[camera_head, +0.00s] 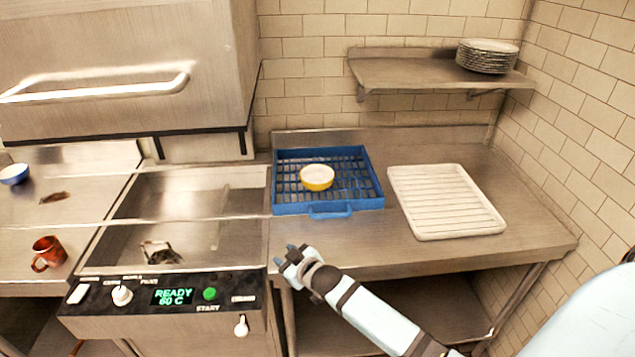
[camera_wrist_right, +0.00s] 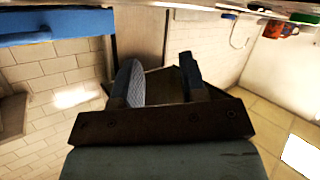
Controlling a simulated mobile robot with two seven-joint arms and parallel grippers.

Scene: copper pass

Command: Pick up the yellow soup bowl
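The yellow soup bowl (camera_head: 317,178), white inside, stands upright in the blue dish rack (camera_head: 331,209) on the steel counter. My right gripper (camera_head: 287,258) is in front of the counter edge, below and left of the rack, apart from the bowl. In the right wrist view its two fingers (camera_wrist_right: 165,85) stand apart with nothing between them. The bowl does not show in that view; a blue strip at its top left looks like the rack. My left gripper is in neither view.
A white ribbed tray (camera_head: 445,202) lies right of the rack. A shelf (camera_head: 420,74) with stacked plates (camera_head: 487,55) hangs above. Left is the dishwasher (camera_head: 120,70) with its control panel (camera_head: 170,297). A red mug (camera_head: 48,253) and blue bowl (camera_head: 14,174) stand at far left.

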